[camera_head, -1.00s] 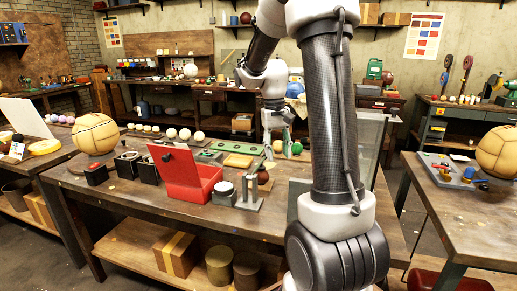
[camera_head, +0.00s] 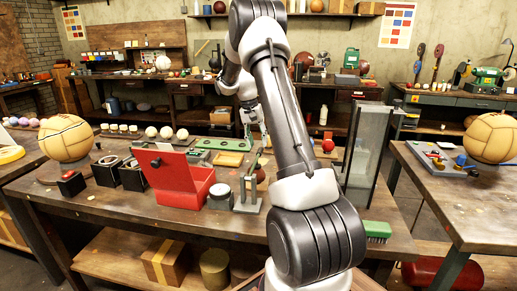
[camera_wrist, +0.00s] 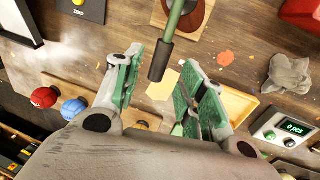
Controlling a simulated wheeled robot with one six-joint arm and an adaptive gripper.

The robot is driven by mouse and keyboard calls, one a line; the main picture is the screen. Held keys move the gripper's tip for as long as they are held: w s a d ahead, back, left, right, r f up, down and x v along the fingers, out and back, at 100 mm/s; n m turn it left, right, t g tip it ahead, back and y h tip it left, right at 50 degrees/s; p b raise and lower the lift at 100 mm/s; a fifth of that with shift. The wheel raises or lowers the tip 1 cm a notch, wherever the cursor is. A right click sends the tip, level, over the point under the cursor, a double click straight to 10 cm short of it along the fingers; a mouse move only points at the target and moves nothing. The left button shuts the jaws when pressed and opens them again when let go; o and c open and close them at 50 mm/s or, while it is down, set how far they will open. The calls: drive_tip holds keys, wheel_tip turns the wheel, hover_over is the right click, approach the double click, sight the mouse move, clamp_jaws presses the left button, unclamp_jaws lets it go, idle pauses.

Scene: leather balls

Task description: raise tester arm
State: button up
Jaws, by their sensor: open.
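The tester (camera_head: 249,206) is a grey stand with an upright on the near middle of the bench, with a red-brown ball beside the upright. Its thin green arm (camera_head: 254,160) slants up from it. In the wrist view a green rod with a dark grey tip (camera_wrist: 161,60), apparently the tester arm, reaches down from the top edge. My gripper (camera_wrist: 168,90) is open, with green-padded fingers on both sides of the tip's line. Contact cannot be told. In the head view my gripper (camera_head: 252,122) is small and partly hidden by my arm.
An open red box (camera_head: 180,180) stands left of the tester. A clear-sided case (camera_head: 366,150) and a green brush (camera_head: 376,231) are to the right. In the wrist view a counter display (camera_wrist: 287,126), grey cloth (camera_wrist: 287,72) and wooden tray (camera_wrist: 248,104) lie nearby.

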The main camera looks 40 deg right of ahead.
drive_tip(key=shift+s+d+f, duration=0.15)
drive_tip(key=shift+f, duration=0.75)
drive_tip(key=shift+s+d+f, duration=0.1)
drive_tip(key=shift+f, duration=0.75)
drive_tip(key=shift+c, duration=0.5)
clamp_jaws()
